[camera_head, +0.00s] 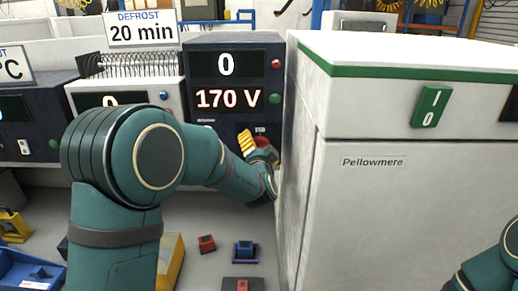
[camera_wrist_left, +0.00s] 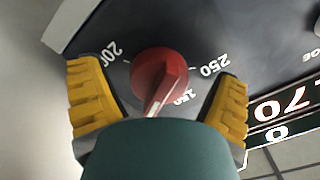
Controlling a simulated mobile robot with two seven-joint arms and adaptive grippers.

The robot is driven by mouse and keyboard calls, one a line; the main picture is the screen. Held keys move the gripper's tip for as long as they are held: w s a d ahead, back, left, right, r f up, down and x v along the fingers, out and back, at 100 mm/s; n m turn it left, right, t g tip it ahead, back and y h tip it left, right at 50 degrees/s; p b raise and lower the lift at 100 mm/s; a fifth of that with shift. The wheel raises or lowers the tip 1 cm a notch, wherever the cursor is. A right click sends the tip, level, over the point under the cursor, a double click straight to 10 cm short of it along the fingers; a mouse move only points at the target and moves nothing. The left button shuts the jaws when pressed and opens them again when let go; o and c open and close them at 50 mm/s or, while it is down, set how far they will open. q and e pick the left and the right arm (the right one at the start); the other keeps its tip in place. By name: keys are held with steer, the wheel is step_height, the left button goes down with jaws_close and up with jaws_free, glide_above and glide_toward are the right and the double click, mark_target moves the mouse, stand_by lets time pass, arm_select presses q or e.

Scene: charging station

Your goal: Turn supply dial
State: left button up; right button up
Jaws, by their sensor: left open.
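The supply unit (camera_head: 206,60) is a dark box showing 0 on its upper display and 170 V on its lower one. Its red dial (camera_head: 264,142) sits low on the front, partly hidden by my left gripper (camera_head: 255,147). In the left wrist view the dial (camera_wrist_left: 165,72) stands between the two yellow fingers, with a visible gap on each side. The left gripper is open around it. The dial's pale pointer line aims down in that view, near the 150 mark; 200 and 250 are also printed around it. My right gripper is out of view.
A large white cabinet (camera_head: 380,200) marked Pellowmere stands close to the right of the left gripper. A red button (camera_head: 276,64) and green button (camera_head: 275,98) are above the dial. A red block (camera_head: 207,243) and blue block (camera_head: 245,249) lie below.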

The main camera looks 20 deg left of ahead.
arm_select(q)
steer(key=c, duration=1.2)
steer(key=m+p, duration=0.2)
steer(key=shift+r+p, duration=0.1)
steer(key=shift+p, duration=0.2)
steer(key=shift+m+p, duration=1.4)
steer(key=shift+m, duration=0.6)
steer(key=o, duration=1.2)
